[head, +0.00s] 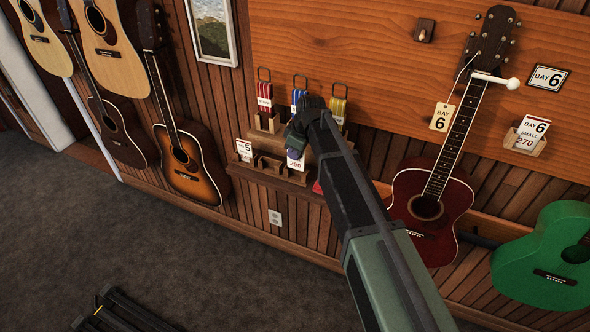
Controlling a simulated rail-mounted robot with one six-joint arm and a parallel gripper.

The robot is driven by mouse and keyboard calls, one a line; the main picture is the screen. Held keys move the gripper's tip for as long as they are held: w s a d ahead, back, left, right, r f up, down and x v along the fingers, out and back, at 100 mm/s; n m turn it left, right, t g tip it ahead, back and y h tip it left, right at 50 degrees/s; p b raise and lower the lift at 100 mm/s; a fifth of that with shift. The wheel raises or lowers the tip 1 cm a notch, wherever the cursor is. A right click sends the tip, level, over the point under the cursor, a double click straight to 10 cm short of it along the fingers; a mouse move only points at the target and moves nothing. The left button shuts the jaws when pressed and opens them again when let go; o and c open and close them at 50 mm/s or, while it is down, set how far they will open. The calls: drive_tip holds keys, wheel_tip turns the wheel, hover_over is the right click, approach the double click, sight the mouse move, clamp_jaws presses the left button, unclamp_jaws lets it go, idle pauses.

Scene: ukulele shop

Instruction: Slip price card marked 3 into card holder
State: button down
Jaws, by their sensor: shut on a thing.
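My gripper (295,146) is at the wall shelf, seen from behind with its fingertips mostly hidden. It is shut on a white price card (296,164) that shows just below it. The card reads 290 at its lower part. Its upper part is covered, so I cannot read a 3 on it. The card is in front of the wooden card rack (268,166); I cannot tell whether it touches the rack. Another wooden card holder (525,145), on the wall at the right, holds a card marked Bay 6, small, 270 (533,130).
A card marked 5 (244,148) stands at the rack's left. String packs (265,95) hang above the shelf (270,178). A dark red guitar (430,205) hangs right of my arm, a green one (550,255) farther right. The grey floor (190,275) is mostly clear.

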sight(292, 167)
drive_tip(key=shift+f+b, duration=1.8)
drive_tip(key=shift+f, duration=0.25)
drive_tip(key=c, duration=1.3)
unclamp_jaws()
drive_tip(key=shift+r, duration=0.1)
drive_tip(key=shift+o, duration=0.2)
drive_tip(key=shift+r, duration=0.1)
drive_tip(key=p+v, duration=1.1)
drive_tip(key=shift+s+a, duration=0.1)
drive_tip(key=shift+s, duration=0.05)
drive_tip(key=shift+f, duration=0.2)
